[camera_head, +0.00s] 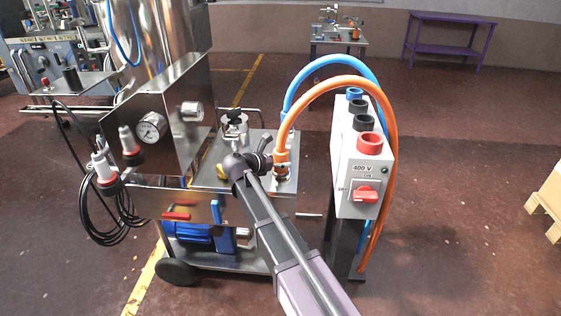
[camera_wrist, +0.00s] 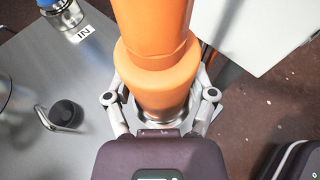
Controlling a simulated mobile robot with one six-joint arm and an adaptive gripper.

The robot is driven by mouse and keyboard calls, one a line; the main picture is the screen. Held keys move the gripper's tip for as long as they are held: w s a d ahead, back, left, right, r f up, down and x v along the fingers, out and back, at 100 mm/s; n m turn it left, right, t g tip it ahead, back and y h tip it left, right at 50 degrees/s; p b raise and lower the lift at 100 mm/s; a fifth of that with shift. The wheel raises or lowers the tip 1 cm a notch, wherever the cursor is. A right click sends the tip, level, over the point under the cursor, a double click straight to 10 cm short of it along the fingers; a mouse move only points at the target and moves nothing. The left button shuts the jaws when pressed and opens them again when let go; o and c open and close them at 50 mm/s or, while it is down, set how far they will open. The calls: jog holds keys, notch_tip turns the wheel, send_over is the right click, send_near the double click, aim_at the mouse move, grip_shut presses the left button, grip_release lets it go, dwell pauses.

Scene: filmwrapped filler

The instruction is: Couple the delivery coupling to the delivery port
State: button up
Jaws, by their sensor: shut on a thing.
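The delivery coupling, an orange sleeve with a metal collar at its lower end (camera_head: 281,155), hangs upright at the end of the orange hose (camera_head: 391,105). It fills the middle of the wrist view (camera_wrist: 158,75). My gripper (camera_head: 268,161) is shut on it, one finger on each side near the metal collar, as the wrist view shows (camera_wrist: 162,108). The coupling is over the right part of the machine's steel top (camera_head: 213,180). The delivery port is hidden under or behind the coupling and gripper. I cannot tell whether the collar touches it.
A blue hose (camera_head: 325,62) runs behind the orange one to a blue coupling (camera_wrist: 62,10) beside an "IN" label (camera_wrist: 84,32). A grey 400 V box (camera_head: 345,150) stands close on the right. A dark-knobbed lever (camera_wrist: 66,114) is left of the coupling.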

jog(key=o, duration=1.2)
jog(key=shift+f, duration=0.1)
jog(key=shift+o, duration=0.2)
notch_tip(320, 180, up, 10)
jog(key=p, duration=1)
jog(key=shift+s, duration=0.15)
